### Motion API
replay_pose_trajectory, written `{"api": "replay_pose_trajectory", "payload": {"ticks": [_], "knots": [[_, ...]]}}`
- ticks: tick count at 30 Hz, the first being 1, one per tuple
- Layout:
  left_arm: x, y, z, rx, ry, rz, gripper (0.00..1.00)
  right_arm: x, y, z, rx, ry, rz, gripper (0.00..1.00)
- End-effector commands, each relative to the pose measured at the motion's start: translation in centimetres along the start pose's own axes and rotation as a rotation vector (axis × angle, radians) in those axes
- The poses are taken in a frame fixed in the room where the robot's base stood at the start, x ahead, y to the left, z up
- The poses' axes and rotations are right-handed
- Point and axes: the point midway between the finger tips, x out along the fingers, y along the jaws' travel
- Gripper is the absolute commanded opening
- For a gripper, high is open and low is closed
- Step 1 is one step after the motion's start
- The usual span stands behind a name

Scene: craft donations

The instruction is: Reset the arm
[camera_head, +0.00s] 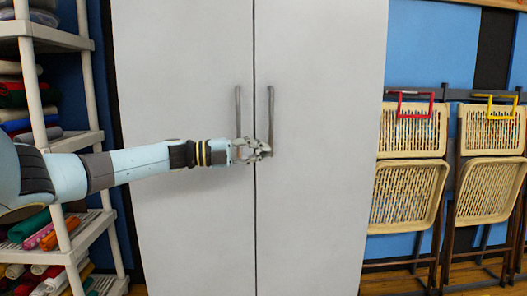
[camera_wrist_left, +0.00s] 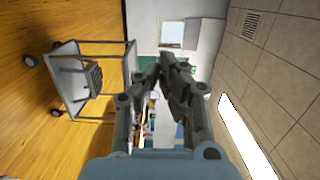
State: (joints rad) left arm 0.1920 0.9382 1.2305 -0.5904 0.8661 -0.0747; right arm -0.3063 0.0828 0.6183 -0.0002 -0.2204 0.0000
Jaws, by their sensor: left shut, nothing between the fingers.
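My left arm comes in from the left in the head view and reaches across the front of a grey two-door cabinet (camera_head: 320,210). My left gripper (camera_head: 265,149) is shut and empty. In the picture it overlaps the lower ends of the two dark vertical door handles, the left handle (camera_head: 238,105) and the right handle (camera_head: 270,105). I cannot tell whether it touches them. The cabinet doors look closed. In the left wrist view the gripper's fingers (camera_wrist_left: 163,68) come together with nothing between them. My right gripper is in neither view.
A white shelf unit (camera_head: 83,100) with rolled fabrics stands at the left. Folded chairs (camera_head: 408,190) lean at the blue wall on the right. The left wrist view shows, sideways, a grey cart (camera_wrist_left: 75,82) on a wooden floor and open room beyond.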

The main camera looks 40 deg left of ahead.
Motion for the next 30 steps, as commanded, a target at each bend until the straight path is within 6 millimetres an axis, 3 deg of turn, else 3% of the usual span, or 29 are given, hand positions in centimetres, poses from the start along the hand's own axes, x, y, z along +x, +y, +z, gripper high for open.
{"api": "replay_pose_trajectory", "payload": {"ticks": [5,10,15,26,29,30], "knots": [[-2.6,0.2,1.8,0.001,-0.004,0.004,0.00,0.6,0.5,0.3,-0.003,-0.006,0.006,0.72],[-5.1,0.2,3.6,0.001,-0.004,0.001,0.00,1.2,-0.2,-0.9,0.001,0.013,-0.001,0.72],[-6.8,0.1,4.7,0.001,-0.003,0.001,0.00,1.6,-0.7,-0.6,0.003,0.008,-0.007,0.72],[-7.4,0.2,5.0,-0.002,-0.001,0.002,0.00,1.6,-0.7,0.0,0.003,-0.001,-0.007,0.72],[-7.4,1.9,4.3,-0.029,0.002,0.010,0.00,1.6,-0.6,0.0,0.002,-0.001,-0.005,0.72],[-7.3,3.2,3.7,-0.053,0.004,0.012,0.00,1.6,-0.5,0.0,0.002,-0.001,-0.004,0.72]]}}
